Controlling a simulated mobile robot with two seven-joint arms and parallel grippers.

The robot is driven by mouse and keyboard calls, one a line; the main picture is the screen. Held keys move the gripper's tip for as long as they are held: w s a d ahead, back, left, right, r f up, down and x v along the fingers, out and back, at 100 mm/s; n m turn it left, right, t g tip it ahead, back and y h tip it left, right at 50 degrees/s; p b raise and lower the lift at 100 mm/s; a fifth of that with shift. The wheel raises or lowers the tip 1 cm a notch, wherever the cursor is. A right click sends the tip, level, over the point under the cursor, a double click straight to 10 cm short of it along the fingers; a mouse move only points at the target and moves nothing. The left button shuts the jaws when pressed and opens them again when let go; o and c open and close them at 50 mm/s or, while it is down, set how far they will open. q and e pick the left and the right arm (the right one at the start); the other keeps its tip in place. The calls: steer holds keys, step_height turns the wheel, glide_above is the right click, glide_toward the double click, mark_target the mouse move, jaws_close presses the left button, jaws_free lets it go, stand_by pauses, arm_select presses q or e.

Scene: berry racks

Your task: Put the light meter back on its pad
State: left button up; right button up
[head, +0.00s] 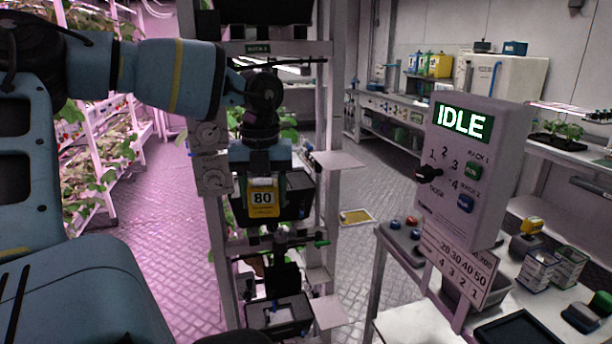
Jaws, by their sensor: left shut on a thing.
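A yellow light meter (262,203) with a dark display reading 80 hangs below my left gripper (262,174) in the head view. The left gripper points down and is shut on the meter, in front of the white rack in the middle. The fingertips are largely hidden by the meter and the gripper body. I cannot tell for sure which surface is the meter's pad. A black flat tray or mat (518,327) lies on the bench at the lower right, with nothing seen on it. My right gripper is not in view.
A white control box (478,165) showing IDLE stands on a post at the right. Small boxes (538,268) and a yellow-topped device (531,226) stand on the bench. Black planters (282,318) sit in the rack. A yellow-edged panel (356,217) lies low behind.

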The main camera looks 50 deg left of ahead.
arm_select(q)
step_height(320, 180, down, 14)
steer(key=s+d+m, duration=0.2)
steer(key=s+m, duration=0.1)
steer(key=m, duration=0.7)
steer(key=w+d+f+m, duration=0.3)
steer(key=d+f+m, duration=0.5)
steer(key=d+m, duration=0.35)
steer(key=w+d+r+m, duration=0.1)
steer(key=w+d+m, duration=0.1)
steer(key=d+m, duration=2.4)
steer(key=d, duration=0.5)
steer(key=shift+w+d+r, duration=0.2)
steer(key=shift+d+r, duration=0.05)
steer(key=shift+r, duration=0.05)
